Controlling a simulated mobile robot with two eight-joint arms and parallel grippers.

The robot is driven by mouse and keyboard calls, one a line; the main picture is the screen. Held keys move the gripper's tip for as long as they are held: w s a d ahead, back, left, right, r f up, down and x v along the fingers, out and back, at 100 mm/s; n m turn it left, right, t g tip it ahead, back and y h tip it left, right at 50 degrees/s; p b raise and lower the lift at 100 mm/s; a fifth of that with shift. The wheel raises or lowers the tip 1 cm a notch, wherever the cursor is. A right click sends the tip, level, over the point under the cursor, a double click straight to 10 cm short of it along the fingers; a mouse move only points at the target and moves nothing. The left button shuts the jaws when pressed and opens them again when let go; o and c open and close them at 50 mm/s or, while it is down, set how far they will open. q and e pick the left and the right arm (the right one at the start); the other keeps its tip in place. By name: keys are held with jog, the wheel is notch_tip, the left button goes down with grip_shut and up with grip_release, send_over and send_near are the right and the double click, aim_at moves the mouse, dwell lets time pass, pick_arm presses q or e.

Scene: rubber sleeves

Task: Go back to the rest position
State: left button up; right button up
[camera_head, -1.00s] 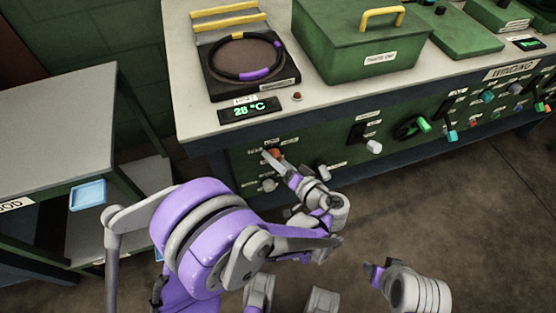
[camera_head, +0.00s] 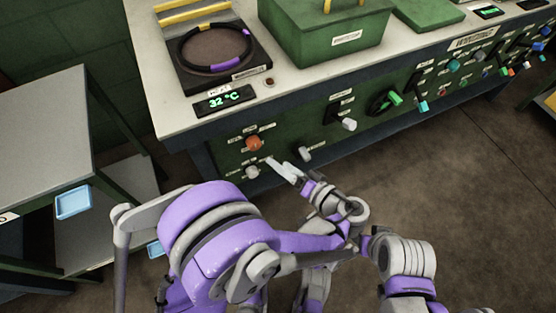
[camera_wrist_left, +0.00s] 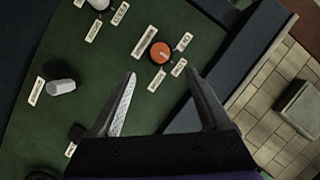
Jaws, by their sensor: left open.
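My left gripper (camera_head: 280,168) is in front of the green control panel (camera_head: 285,140), just below the round orange knob (camera_head: 254,143). In the left wrist view my left gripper (camera_wrist_left: 163,80) has its two fingers spread with nothing between them. The orange knob (camera_wrist_left: 160,52) lies beyond the fingertips there, and the fingers look clear of it. Part of my right arm (camera_head: 405,257) shows at the lower middle of the head view, but I see no right fingers.
The bench (camera_head: 170,110) carries a round heater plate (camera_head: 218,50) with a ring on it, a display (camera_head: 224,99) reading 32 °C and a green box (camera_head: 325,38). White knobs (camera_head: 349,124) stick out of the panel. A side table (camera_head: 40,130) stands left. Open floor (camera_head: 450,190) lies right.

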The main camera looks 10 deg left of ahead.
dwell(0.8)
pick_arm(q)
jog(key=s+a+f+m+g+h, duration=0.1)
jog(key=s+a+g+h, duration=0.3)
jog(key=a, duration=0.3)
jog(key=s+a+f+g+h, duration=0.1)
jog(key=s+a+g+h, duration=0.15)
jog(key=s+a, duration=0.35)
jog(key=s+r+n+t+h, duration=0.1)
jog(key=s+t+h, duration=0.1)
jog(key=s+h, duration=0.4)
notch_tip(320, 180, up, 23)
jog(key=w+p, duration=0.1)
jog(key=p, duration=1.9)
jog(key=shift+w+a, duration=0.25)
jog(key=shift+w, duration=0.15)
pick_arm(e)
notch_tip(320, 180, up, 23)
jog(key=w+t, duration=0.1)
jog(key=shift+w+f, duration=0.15)
jog(key=shift+w, duration=0.15)
